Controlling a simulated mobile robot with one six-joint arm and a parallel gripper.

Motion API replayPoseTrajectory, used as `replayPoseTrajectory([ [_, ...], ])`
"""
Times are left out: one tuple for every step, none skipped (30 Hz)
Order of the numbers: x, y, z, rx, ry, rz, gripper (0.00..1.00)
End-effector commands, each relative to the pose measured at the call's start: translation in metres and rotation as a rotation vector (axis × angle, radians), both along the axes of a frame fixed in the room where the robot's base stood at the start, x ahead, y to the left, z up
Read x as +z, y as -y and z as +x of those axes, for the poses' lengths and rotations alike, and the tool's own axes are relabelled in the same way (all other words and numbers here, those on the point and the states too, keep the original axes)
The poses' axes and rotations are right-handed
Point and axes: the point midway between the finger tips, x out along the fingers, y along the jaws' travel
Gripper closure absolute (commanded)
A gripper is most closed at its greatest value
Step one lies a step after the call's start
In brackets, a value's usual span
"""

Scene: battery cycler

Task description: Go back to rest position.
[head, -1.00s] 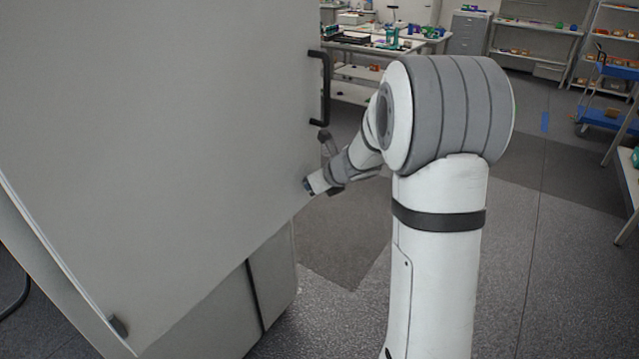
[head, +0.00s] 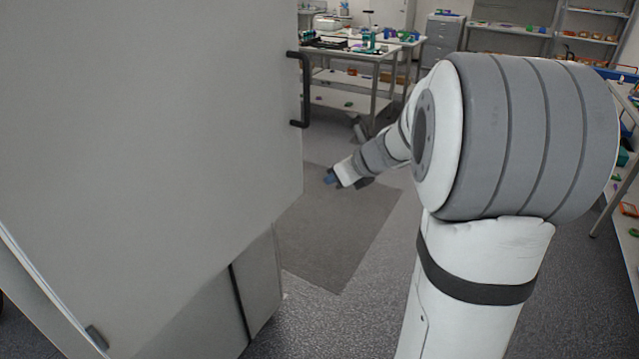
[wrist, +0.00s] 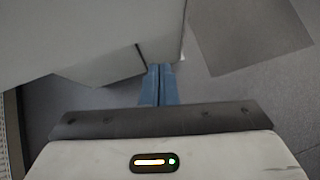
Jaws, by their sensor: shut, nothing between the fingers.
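My gripper (head: 332,177) shows in the head view at the end of my white and grey arm, to the right of the cabinet's edge and below its black handle. In the wrist view my gripper (wrist: 159,70) shows two blue fingers pressed together with nothing between them. The fingers are apart from the handle. My upper arm fills the right of the head view and hides part of the room behind it.
A large grey cabinet (head: 150,130) with a black handle (head: 304,90) fills the left. A workbench (head: 350,55) with several items stands behind. Shelves (head: 590,38) are at the back right. A dark mat (head: 335,225) and open floor lie right of the cabinet.

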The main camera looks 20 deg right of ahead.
Motion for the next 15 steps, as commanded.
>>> replayPoseTrajectory([
  [0.002,0.002,-0.002,0.000,-0.001,0.000,1.00],
  [0.002,0.002,-0.003,0.001,-0.001,0.000,1.00],
  [0.003,0.002,-0.003,0.001,-0.002,0.000,1.00],
  [0.003,0.002,-0.003,0.001,-0.002,0.000,1.00],
  [0.004,0.002,-0.003,-0.002,-0.001,0.002,1.00],
  [0.006,0.002,-0.003,-0.015,0.002,0.008,1.00],
  [0.008,0.001,-0.001,-0.035,0.009,0.017,1.00],
  [0.011,0.000,0.000,-0.062,0.015,0.032,1.00],
  [0.017,-0.001,0.003,-0.116,0.028,0.060,1.00],
  [0.022,-0.001,0.005,-0.169,0.040,0.091,1.00],
  [0.029,-0.002,0.007,-0.232,0.055,0.127,1.00],
  [0.038,-0.002,0.009,-0.331,0.074,0.190,1.00],
  [0.046,-0.002,0.010,-0.412,0.089,0.242,1.00],
  [0.053,-0.001,0.010,-0.500,0.102,0.305,1.00],
  [0.062,0.002,0.008,-0.621,0.118,0.392,1.00],
])
